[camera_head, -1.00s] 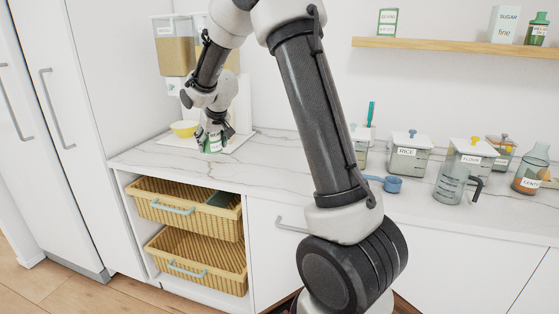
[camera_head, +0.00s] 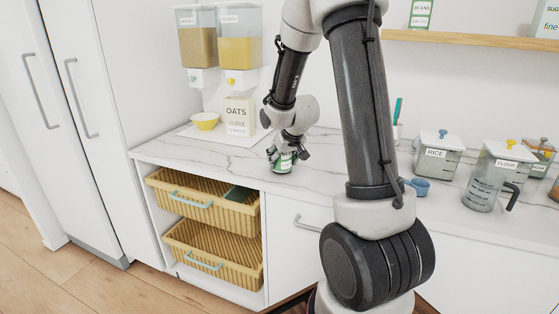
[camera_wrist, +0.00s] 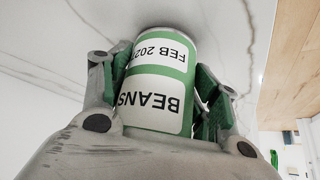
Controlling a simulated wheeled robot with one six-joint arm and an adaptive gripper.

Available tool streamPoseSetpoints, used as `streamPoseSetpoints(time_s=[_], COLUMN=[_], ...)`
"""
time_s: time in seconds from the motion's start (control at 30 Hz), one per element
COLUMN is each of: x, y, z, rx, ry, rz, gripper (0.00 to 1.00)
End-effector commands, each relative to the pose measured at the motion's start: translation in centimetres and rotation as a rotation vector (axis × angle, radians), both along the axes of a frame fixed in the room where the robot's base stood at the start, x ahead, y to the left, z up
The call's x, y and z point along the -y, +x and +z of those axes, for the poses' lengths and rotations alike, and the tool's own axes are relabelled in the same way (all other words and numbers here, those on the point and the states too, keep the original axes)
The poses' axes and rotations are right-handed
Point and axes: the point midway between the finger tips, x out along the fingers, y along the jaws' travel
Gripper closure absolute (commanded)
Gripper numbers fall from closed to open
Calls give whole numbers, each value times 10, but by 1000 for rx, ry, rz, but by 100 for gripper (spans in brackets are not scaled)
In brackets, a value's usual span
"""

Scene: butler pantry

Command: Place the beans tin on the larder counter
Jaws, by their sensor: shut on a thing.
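The beans tin (camera_wrist: 158,85) is white and green, with a label reading BEANS and part of a date, upside down in the wrist view. My gripper (camera_wrist: 160,80) is shut on it, one green-padded finger on each side. In the head view my gripper (camera_head: 286,153) holds the tin (camera_head: 283,162) low over the white marble larder counter (camera_head: 235,158), near its front edge. The tin looks upright. I cannot tell for sure whether its base touches the counter.
A blue scoop (camera_head: 419,187), rice jar (camera_head: 437,155) and flour jar (camera_head: 494,175) stand right. Wicker baskets (camera_head: 205,200) sit below. Counter left of the tin is clear.

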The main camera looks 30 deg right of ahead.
Motion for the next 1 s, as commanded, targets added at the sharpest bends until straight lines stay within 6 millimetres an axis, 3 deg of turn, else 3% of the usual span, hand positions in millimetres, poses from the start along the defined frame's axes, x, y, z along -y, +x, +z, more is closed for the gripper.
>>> streamPoseSetpoints(time_s=[0.4, 0.43, 0.57, 1.0], x=[2, 2, 1, 1], y=[-2, -2, -2, -1], z=[-9, -10, -10, -3], rx=[2, 1, 1, 2], ry=[-1, -1, -1, -1], rz=[1, 1, 1, 1], gripper=[78, 35, 12, 12])
